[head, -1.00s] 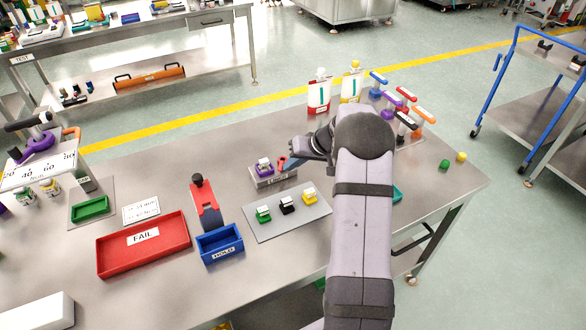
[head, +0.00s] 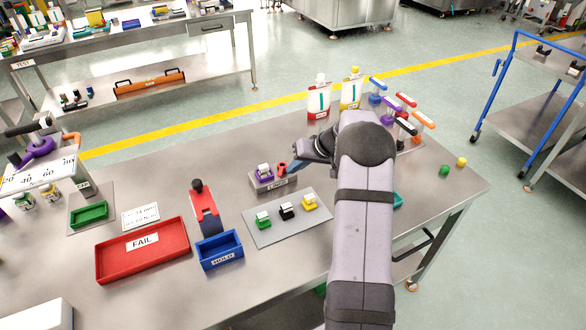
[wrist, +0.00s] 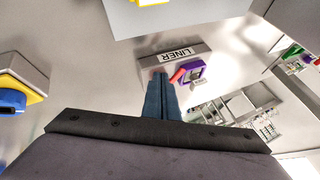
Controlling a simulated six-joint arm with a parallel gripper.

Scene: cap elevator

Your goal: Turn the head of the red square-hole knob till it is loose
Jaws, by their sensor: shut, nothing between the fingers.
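The red knob (head: 283,168) stands at the right end of a small grey block labelled LINER (head: 264,186), beside a purple piece with a white top (head: 264,172). In the wrist view the red knob (wrist: 177,75) shows just past my fingertips, next to the purple piece (wrist: 192,72). My gripper (head: 293,170) is at the right of the red knob, and its blue fingers (wrist: 161,76) are shut with nothing between them. I cannot tell whether the fingertips touch the knob. Its square hole is too small to make out.
A grey plate (head: 255,234) with green, black and yellow capped pieces lies in front of the block. A red FAIL tray (head: 115,272), a blue HOLD bin (head: 205,262) and a red-handled clamp (head: 204,207) stand left.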

